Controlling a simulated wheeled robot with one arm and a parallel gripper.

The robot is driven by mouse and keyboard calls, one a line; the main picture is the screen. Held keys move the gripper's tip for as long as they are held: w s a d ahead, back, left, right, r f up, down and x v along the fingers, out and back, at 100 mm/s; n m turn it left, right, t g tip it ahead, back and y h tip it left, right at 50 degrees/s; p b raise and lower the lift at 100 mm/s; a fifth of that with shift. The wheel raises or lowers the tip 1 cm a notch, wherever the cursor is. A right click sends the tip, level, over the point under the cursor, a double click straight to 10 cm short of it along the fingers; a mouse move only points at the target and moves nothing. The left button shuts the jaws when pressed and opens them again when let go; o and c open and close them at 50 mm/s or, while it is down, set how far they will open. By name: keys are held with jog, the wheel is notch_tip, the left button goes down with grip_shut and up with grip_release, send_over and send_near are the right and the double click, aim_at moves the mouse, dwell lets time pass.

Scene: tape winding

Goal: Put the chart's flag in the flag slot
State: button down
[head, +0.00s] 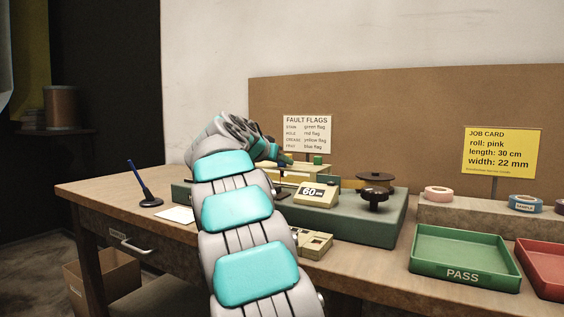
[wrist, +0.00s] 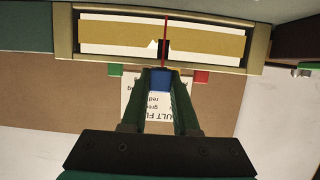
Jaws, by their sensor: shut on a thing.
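My gripper (wrist: 160,85) is shut on a small blue flag (wrist: 159,79), seen between the two dark fingers in the wrist view. In the head view my gripper (head: 279,157) is over the back of the green winding machine (head: 376,231), mostly hidden by my arm. The fault flags chart (head: 307,134) stands behind it and lists green, red, yellow and blue flags; its small fault words are hard to read. In the wrist view a framed window (wrist: 110,37) shows a tan strip with a white and dark mark beside a red line. I cannot make out the flag slot.
A green piece (wrist: 115,70) and a red piece (wrist: 202,76) lie either side of my fingers. A counter (head: 316,193) reads 60 cm. A dark spool (head: 375,179), a green PASS tray (head: 464,258), a red tray (head: 545,268) and a yellow job card (head: 502,152) are to the right.

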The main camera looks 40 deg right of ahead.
jog(key=shift+c, duration=1.4)
grip_release()
jog(key=shift+r, duration=0.15)
jog(key=shift+r+p, duration=2.25)
jog(key=shift+r, duration=1.2)
jog(key=shift+f, duration=0.1)
